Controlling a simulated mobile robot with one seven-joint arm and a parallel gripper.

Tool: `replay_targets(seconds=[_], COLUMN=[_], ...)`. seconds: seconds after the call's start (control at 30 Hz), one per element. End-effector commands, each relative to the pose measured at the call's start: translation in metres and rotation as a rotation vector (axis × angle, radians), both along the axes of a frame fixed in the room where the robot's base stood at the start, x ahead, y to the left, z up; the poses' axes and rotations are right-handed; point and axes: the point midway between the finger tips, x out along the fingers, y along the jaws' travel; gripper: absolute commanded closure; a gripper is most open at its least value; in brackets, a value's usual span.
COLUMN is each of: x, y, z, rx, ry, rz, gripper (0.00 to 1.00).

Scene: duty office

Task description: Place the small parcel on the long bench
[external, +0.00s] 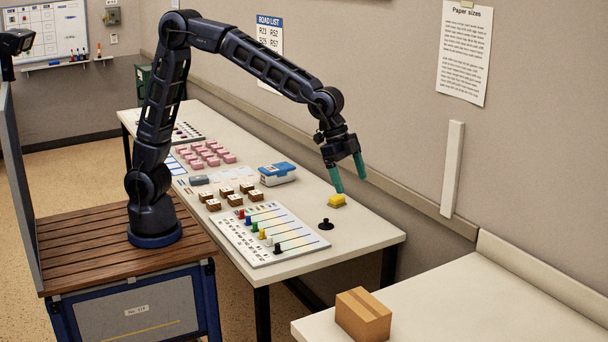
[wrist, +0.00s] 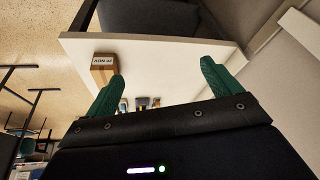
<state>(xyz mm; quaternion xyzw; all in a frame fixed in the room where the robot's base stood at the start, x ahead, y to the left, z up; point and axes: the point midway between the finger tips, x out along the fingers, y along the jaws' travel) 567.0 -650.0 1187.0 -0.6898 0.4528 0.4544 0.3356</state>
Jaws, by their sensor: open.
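A small brown cardboard parcel (external: 363,315) stands on a pale tabletop (external: 480,300) at the lower right of the external view, near its left edge. It also shows, with a white label, in the wrist view (wrist: 103,68), beyond the left fingertip and apart from it. The long pale bench (external: 372,238) runs along the wall and bears many small things. My gripper (external: 348,178) is open and empty, its green fingers pointing down above the bench's right end. Both fingers show apart in the wrist view (wrist: 160,82).
The right end corner is clear. The wall stands close behind.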

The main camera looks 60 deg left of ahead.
Motion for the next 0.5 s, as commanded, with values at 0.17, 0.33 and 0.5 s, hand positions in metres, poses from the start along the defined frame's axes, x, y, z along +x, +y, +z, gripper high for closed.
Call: replay_targets(seconds=[0.17, 0.33, 0.5], x=[0.021, 0.025, 0.015], y=[0.095, 0.182, 0.265], z=[0.034, 0.057, 0.073], rx=[0.005, 0.009, 0.009], ry=[-0.014, -0.02, -0.023], rz=[0.148, 0.29, 0.432], gripper=[0.1, 0.1, 0.1])
